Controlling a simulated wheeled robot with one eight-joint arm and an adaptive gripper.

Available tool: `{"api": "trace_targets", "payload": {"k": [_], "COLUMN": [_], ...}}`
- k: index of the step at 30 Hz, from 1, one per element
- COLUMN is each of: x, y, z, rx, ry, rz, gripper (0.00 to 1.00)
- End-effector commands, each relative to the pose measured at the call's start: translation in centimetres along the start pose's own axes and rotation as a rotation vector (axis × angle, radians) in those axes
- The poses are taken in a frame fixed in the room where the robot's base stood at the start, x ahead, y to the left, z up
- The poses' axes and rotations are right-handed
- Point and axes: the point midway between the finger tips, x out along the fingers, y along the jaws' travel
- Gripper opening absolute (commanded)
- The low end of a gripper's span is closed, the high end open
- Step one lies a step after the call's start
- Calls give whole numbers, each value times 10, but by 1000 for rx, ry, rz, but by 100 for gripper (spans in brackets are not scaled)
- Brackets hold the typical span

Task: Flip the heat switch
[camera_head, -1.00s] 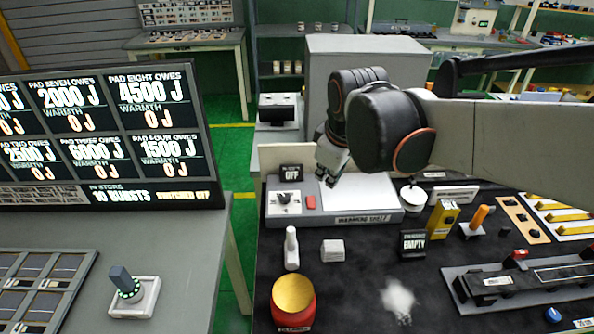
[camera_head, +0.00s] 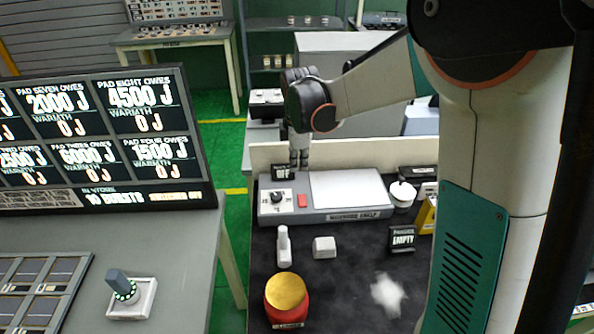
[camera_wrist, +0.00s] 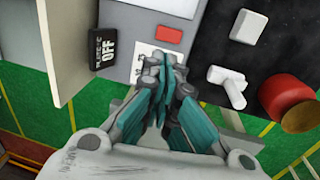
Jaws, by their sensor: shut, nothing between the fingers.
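The warming shelf (camera_head: 352,216) is a grey box at the back of the dark bench. A white plate with a dark knob (camera_head: 281,197) and a red button (camera_head: 302,200) is on its left end. A black sign reading OFF (camera_wrist: 107,46) stands behind it. No label marks which control is the heat switch.
A white lidded pot (camera_head: 402,194) stands right of the shelf. A lever (camera_head: 124,288) stands on the left table beside the energy display (camera_head: 110,130).

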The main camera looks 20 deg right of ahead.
Motion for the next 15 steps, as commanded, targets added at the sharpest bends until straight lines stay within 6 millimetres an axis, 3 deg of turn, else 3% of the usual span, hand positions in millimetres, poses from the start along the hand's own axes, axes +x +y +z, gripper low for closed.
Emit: {"api": "trace_targets", "payload": {"k": [15], "x": [99], "y": [0], "z": [0], "rx": [3], "ry": [0], "rz": [1], "gripper": [0]}}
